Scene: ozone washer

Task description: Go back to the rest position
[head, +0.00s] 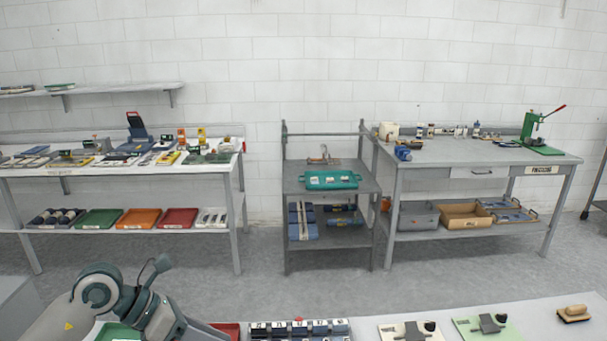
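Links of my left arm come in at the lower left of the head view, bent over the near bench's left part. The arm runs down toward the bottom edge of the picture, and no gripper fingers show. My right arm and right gripper are not in view. I cannot see whether either gripper holds anything.
The near bench (360,322) bears a row of small blocks (300,328), two plates with fittings (410,331) (487,325) and a wooden brush (574,313). Part of a green tray (118,332) shows under my arm. Grey floor (300,282) separates it from the back tables.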

